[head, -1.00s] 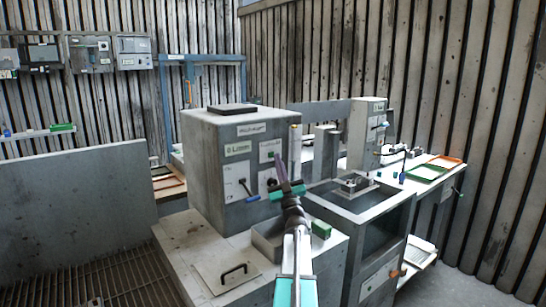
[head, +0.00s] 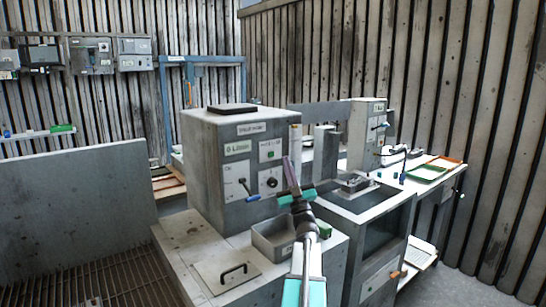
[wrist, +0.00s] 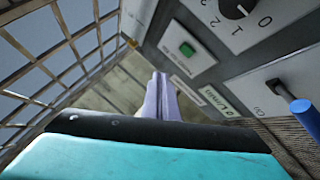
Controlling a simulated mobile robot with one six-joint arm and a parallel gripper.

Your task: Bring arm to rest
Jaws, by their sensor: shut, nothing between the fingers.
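My gripper (head: 287,161) stands in front of the grey control box (head: 210,165), its fingers pointing up. It is shut and empty. In the wrist view the pale purple fingers (wrist: 160,84) lie together. Beyond them that view shows the box's panel, with a black dial (wrist: 236,8), a green button (wrist: 187,48) and a blue-handled lever (wrist: 304,112). In the head view the lever (head: 252,198) shows on the panel left of my gripper. I cannot tell the exact gap between fingers and panel.
A small grey bin (head: 270,243) and a lid with a black handle (head: 233,270) are on the bench below the box. A grey basin cabinet (head: 365,205) stands to the right. A green tray (head: 427,174) lies farther right. Floor at far right is clear.

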